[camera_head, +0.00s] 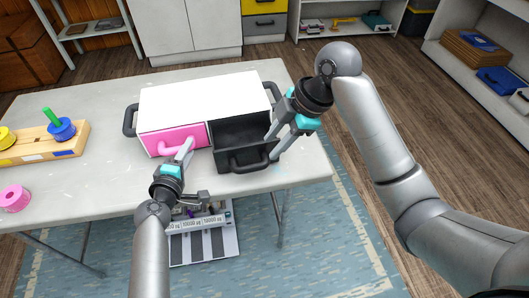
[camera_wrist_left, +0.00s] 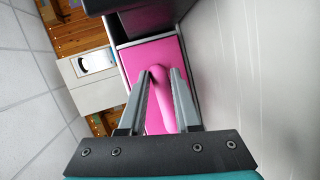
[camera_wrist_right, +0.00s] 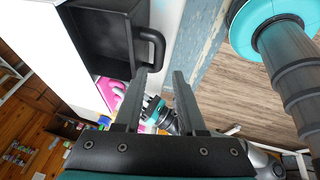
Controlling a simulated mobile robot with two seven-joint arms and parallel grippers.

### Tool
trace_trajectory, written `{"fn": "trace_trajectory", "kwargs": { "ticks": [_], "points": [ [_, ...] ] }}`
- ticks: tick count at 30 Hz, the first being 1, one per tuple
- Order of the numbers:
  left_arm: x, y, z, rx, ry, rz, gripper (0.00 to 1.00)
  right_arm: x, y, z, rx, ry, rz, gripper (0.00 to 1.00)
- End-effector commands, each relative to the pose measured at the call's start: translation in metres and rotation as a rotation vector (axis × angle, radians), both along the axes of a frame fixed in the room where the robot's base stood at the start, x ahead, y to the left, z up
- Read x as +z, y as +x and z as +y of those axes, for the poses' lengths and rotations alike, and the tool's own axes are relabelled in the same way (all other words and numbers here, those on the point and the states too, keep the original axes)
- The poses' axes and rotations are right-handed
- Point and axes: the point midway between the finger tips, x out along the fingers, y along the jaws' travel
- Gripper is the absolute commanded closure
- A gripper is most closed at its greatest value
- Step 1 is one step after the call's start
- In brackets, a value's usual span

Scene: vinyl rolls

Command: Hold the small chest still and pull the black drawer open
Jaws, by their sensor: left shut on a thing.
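The small chest (camera_head: 200,95) has a white top and stands on the table. Its pink drawer (camera_head: 150,142) is closed on the left. My left gripper (camera_head: 186,160) is shut on the pink drawer's handle (camera_wrist_left: 160,75), which shows between its fingers in the left wrist view. The black drawer (camera_head: 240,135) on the right stands out from the chest, with its empty inside showing. Its black handle (camera_head: 250,161) is on the front. My right gripper (camera_head: 276,146) is open and empty at the drawer's front right corner; the handle (camera_wrist_right: 153,45) lies just beyond its fingertips.
A wooden stacking toy (camera_head: 40,148) with blue and yellow rings and a pink roll (camera_head: 13,198) lie on the table's left. Black side handles (camera_head: 130,120) stick out of the chest. A rack with small items (camera_head: 200,220) is below the table's front edge.

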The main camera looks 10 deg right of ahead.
Motion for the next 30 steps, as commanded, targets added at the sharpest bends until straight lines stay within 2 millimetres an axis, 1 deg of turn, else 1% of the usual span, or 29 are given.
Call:
{"fn": "trace_trajectory", "kwargs": {
  "ticks": [1,3,6,19,20,28,30],
  "points": [
    [-0.01,-0.004,0.002,-0.001,0.008,0.019,1.0,0.007,-0.001,-0.004,-0.001,-0.003,-0.003,0.6],
    [-0.01,-0.004,0.002,-0.001,0.008,0.019,1.0,0.015,-0.002,-0.007,0.0,-0.001,-0.002,0.6],
    [-0.01,-0.004,0.002,-0.001,0.008,0.019,1.0,0.022,-0.004,-0.01,-0.001,-0.001,0.0,0.6],
    [-0.01,-0.004,0.002,-0.001,0.008,0.019,1.0,0.024,-0.005,-0.011,-0.001,0.0,0.001,0.6],
    [-0.01,-0.004,0.001,-0.001,0.008,0.019,0.65,0.024,-0.005,-0.011,-0.001,0.0,0.001,0.6],
    [-0.007,-0.003,0.001,-0.001,0.004,0.015,0.34,0.024,-0.005,-0.011,-0.001,0.0,0.001,0.6],
    [-0.006,-0.003,0.0,-0.001,0.003,0.013,0.33,0.024,-0.005,-0.011,-0.001,0.0,0.001,0.6]
  ]
}}
